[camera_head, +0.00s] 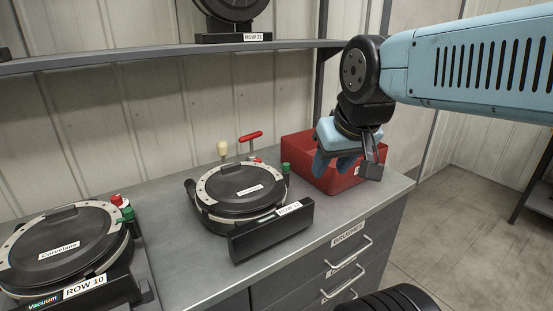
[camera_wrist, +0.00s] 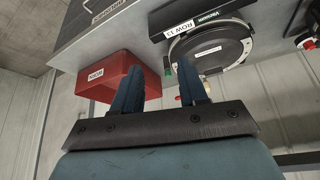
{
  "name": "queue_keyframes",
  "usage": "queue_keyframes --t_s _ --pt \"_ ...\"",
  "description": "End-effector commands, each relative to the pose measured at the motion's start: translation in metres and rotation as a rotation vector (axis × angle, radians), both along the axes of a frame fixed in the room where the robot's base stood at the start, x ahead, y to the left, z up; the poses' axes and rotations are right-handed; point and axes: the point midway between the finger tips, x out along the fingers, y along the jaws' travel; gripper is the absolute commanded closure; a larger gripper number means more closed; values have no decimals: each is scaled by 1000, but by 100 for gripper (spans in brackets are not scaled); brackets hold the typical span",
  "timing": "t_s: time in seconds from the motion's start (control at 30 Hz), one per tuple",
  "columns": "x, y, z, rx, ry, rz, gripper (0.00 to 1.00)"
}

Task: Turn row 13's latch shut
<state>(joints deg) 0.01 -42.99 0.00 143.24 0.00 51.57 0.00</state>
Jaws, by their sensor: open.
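The row 13 seed meter (camera_head: 240,190) is a round black unit with a pale ring and a dark front block, on the grey counter. Its label (camera_wrist: 180,28) reads ROW 13 in the wrist view. A red-topped T-handle (camera_head: 250,136) and a cream knob (camera_head: 222,149) stand at its back; a green knob (camera_head: 286,168) is at its right. I cannot tell which part is the latch or how it is turned. My gripper (camera_head: 334,166) is open and empty, over the red bin's area, right of the meter and apart from it. Its blue fingers (camera_wrist: 160,72) show in the wrist view.
A red bin (camera_head: 300,146) sits at the counter's back right. The row 10 meter (camera_head: 60,247) is at the left. A shelf (camera_head: 150,55) with the row 21 unit (camera_head: 235,36) runs above. Drawers (camera_head: 345,262) are below the counter. Bare counter lies between the meters.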

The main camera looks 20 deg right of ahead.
Motion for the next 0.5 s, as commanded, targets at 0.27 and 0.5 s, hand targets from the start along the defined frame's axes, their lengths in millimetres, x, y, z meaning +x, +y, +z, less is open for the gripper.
queue_keyframes --t_s 0.27,0.5 --pt "4 0 3 7 7 -12 50" --pt "42 -5 18 84 85 -150 50"
